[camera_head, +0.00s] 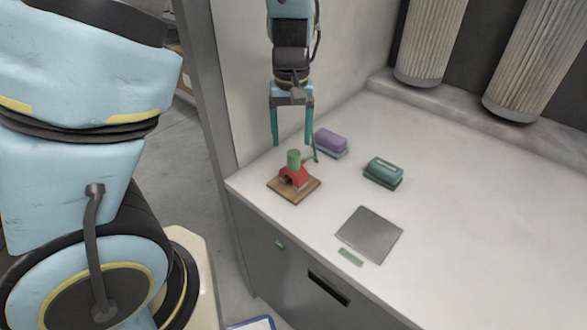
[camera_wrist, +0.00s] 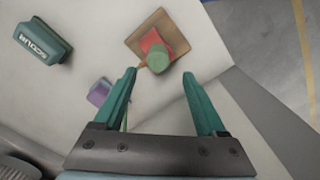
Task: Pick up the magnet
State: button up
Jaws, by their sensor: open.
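A red arched block with a green cylinder on top, which looks like the magnet (camera_head: 293,176), sits on a square wooden board (camera_head: 311,188) near the counter's left corner. In the wrist view the magnet (camera_wrist: 151,41) shows just beyond my fingertips, with the green cylinder facing the camera, and the board (camera_wrist: 136,38) lies under it. My gripper (camera_head: 291,143) points down above the magnet, its two teal fingers spread. In the wrist view my gripper (camera_wrist: 159,74) is open with nothing held between the fingers.
A purple block (camera_head: 330,141) stands just behind the magnet, with a thin green piece beside it. A teal lettered block (camera_head: 383,171) lies to the right. A grey square plate (camera_head: 369,234) and green strip (camera_head: 350,257) lie nearer the front. The counter's right side is clear.

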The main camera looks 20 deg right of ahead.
aim_at(294, 152)
jog(key=shift+s+d+f+p, duration=0.1)
jog(key=shift+s+f+p, duration=0.15)
jog(key=shift+f, duration=1.15)
jog(key=shift+s+f+p, duration=0.15)
jog(key=shift+s+f, duration=0.1)
jog(key=shift+f, duration=1.1)
grip_shut()
